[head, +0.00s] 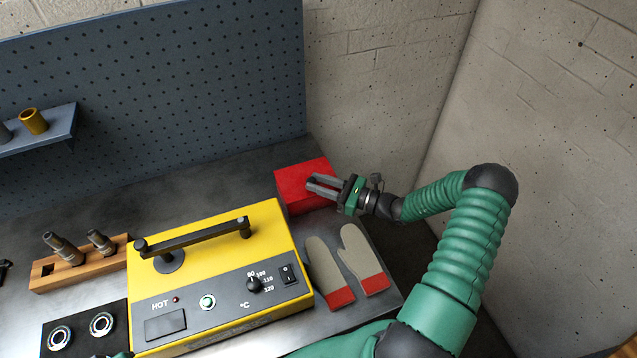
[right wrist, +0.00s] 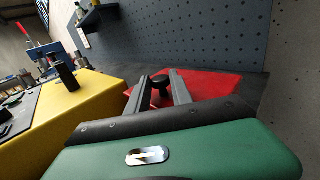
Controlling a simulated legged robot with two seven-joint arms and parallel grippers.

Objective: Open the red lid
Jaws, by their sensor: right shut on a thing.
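The red lid (head: 294,177) is the top of a red box at the back right of the bench, and it lies flat and looks closed. In the right wrist view the red lid (right wrist: 215,86) has a dark round knob (right wrist: 161,84) on it. My right gripper (head: 311,182) reaches over the lid from the right. In the right wrist view my right gripper (right wrist: 162,78) has one finger on each side of the knob and is shut on it. In the head view the knob is hidden by the fingers. My left gripper does not show clearly in either view.
A yellow heater (head: 206,220) with a black handle (head: 195,239) stands left of the red box. Two gloves (head: 343,262) lie in front of the box. A wooden block with metal parts (head: 82,267) is at the left. A pegboard (head: 180,90) rises behind.

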